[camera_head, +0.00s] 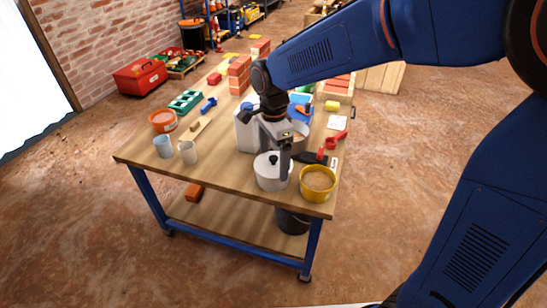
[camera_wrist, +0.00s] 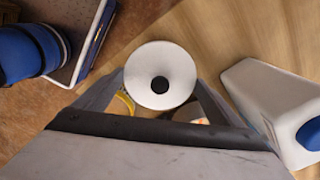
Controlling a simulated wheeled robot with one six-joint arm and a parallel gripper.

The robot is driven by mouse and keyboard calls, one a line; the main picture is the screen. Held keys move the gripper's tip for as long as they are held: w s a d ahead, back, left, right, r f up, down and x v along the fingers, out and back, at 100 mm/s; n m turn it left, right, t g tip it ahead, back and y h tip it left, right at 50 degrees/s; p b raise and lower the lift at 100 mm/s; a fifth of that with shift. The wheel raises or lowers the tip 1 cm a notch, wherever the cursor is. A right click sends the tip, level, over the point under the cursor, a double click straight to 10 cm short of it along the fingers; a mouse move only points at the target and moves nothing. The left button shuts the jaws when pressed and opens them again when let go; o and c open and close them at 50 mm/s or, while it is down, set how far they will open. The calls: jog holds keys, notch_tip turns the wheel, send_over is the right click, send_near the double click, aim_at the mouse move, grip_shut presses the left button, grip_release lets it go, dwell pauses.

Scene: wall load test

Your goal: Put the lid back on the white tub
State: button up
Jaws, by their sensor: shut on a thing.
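The white tub (camera_head: 270,182) stands near the front edge of the table. Its round white lid (camera_head: 264,162) with a black knob lies at the tub's mouth. I cannot tell whether it is fully seated. In the wrist view the lid (camera_wrist: 160,58) fills the space between my fingers and hides the tub's body. My gripper (camera_head: 284,172) points down at the tub; in the wrist view my gripper (camera_wrist: 161,83) has one finger at each side of the lid's rim and is shut on it. One finger covers part of the tub in the head view.
A yellow bucket (camera_head: 318,194) stands close right of the tub. A white canister (camera_head: 244,138) with a blue cap stands behind it. An open round container (camera_head: 300,131) is partly hidden behind my gripper. Two cups (camera_head: 187,152) stand left. Bare table (camera_head: 222,170) lies between.

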jog(key=o, duration=0.8)
jog(key=shift+r, duration=3.5)
grip_shut()
